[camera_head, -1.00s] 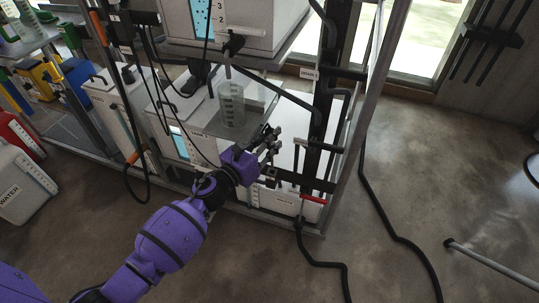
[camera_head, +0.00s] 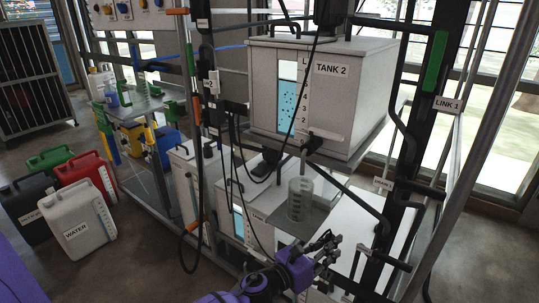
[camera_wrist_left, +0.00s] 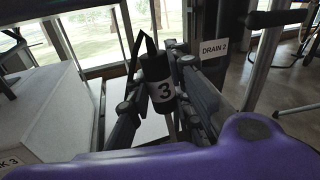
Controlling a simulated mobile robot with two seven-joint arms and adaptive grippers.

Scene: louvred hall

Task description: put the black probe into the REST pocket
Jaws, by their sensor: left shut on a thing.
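My left gripper (camera_head: 325,250) is low in front of the rack in the head view, right of and below a clear graduated cylinder (camera_head: 300,200). In the left wrist view its two fingers (camera_wrist_left: 160,100) are shut on a black cylindrical piece, which I take for the black probe (camera_wrist_left: 158,72). It has a white band marked 3 and a thin black loop at its upper left. Its lower end is hidden. I see no label reading REST, so I cannot pick out the pocket. My right gripper is not in view.
TANK 2 (camera_head: 335,90) stands above the cylinder, with dark hoses hanging beside it. Dark rack posts and the LINK 2 tag (camera_head: 447,104) are at the right. A DRAIN 2 tag (camera_wrist_left: 213,49) is behind the gripper. A WATER can (camera_head: 78,225) stands on the floor at left.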

